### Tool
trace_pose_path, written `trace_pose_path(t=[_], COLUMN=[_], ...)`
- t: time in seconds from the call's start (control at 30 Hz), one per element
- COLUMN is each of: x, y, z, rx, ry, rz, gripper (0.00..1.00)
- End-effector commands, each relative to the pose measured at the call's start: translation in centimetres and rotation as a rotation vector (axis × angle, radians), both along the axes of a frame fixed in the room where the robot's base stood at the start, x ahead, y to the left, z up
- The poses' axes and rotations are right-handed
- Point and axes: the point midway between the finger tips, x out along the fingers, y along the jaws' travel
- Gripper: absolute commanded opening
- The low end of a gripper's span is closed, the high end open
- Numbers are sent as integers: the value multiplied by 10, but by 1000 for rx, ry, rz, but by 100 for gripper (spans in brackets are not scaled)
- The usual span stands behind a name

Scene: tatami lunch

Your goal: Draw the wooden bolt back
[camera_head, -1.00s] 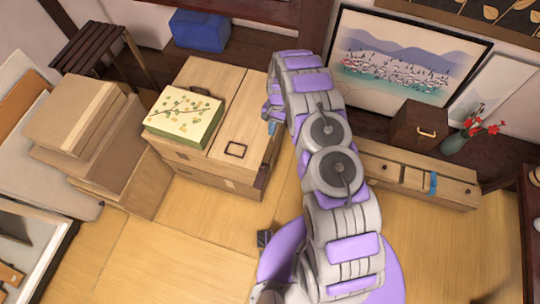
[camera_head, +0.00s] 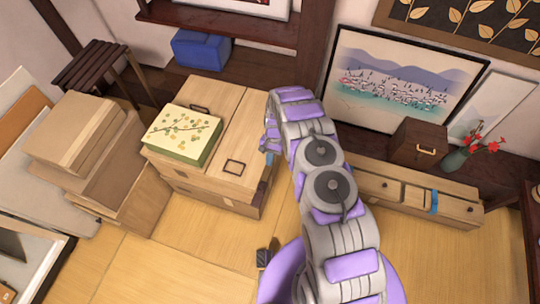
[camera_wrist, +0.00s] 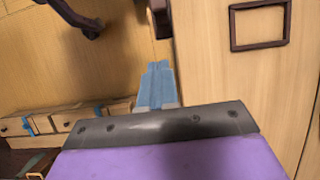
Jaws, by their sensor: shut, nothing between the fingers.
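A pale wooden chest (camera_head: 232,128) stands left of my arm, with a dark rectangular frame (camera_head: 234,167) on its top. In the wrist view the chest (camera_wrist: 215,75) fills the right side, with the same dark frame (camera_wrist: 260,25). My gripper's blue fingers (camera_wrist: 157,72) are closed and empty, pointing along the chest's right edge. My gripper (camera_head: 269,160) is partly hidden at that side in the head view. A small dark piece (camera_wrist: 160,18) lies beyond the fingertips; I cannot tell if it is the bolt.
A green box with a leaf pattern (camera_head: 182,135) sits on the chest. Cardboard boxes (camera_head: 85,140) are stacked at left. A low drawer cabinet (camera_head: 455,206) with a blue band stands at right.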

Motion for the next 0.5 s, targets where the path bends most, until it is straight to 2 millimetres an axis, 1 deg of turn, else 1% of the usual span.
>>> trace_pose_path(t=[0.03,0.23,0.37,0.5], x=[-4,-18,-28,-42], y=[2,7,12,15], z=[-12,-49,-44,-44], rx=[0,-1,2,3], ry=[1,1,-6,0], rz=[1,3,3,3], gripper=[0,0,0,0])
